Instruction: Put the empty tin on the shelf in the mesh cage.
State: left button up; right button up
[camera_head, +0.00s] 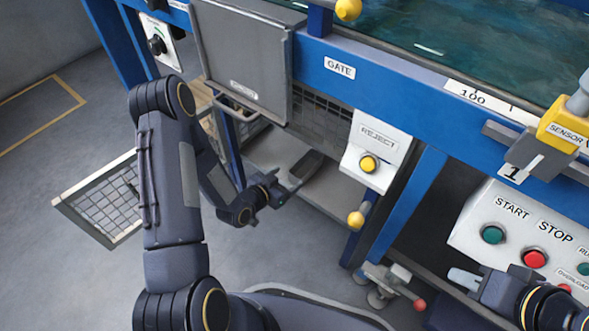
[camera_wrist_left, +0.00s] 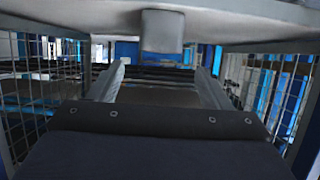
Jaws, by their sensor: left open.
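A dark oblong shape that looks like the tin (camera_head: 305,165) lies on the grey shelf (camera_head: 325,200) low in the mesh cage (camera_head: 325,122). My left gripper (camera_head: 287,187) reaches into the cage at the near end of this shape. In the left wrist view, its two pale fingers (camera_wrist_left: 160,85) stand wide apart, with mesh walls on both sides. A dark surface lies between them; I cannot tell whether it is the tin or whether anything touches. My right gripper (camera_head: 462,279) is at the lower right, in front of the control panel; its finger gap is not clear.
The mesh door (camera_head: 105,200) hangs open to the left. A grey gate plate (camera_head: 245,55) is above the cage opening. A blue post (camera_head: 410,205) and the REJECT box (camera_head: 375,150) stand to the right. The START/STOP panel (camera_head: 515,245) is near my right arm.

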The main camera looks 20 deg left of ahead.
pick_arm(q)
jog(key=s+a+r+n+g+y, duration=0.2)
jog(key=s+a+r, duration=0.1)
jog(key=r, duration=0.6)
jog(key=s+a+r+n+g+y, duration=0.1)
jog(key=s+a+r, duration=0.25)
jog(key=r, duration=0.55)
jog(key=s+d+r+n+g+h, duration=0.1)
jog(key=s+d+r+g, duration=0.1)
jog(key=s, duration=0.8)
jog(key=s+d+r+n+g+h, duration=0.1)
jog(key=s+d+r, duration=0.3)
jog(key=s, duration=0.5)
notch_tip(320, 180, up, 2)
jog(key=shift+s+d+n+g, duration=0.15)
jog(key=shift+s+n+g, duration=0.25)
jog(key=shift+g, duration=0.2)
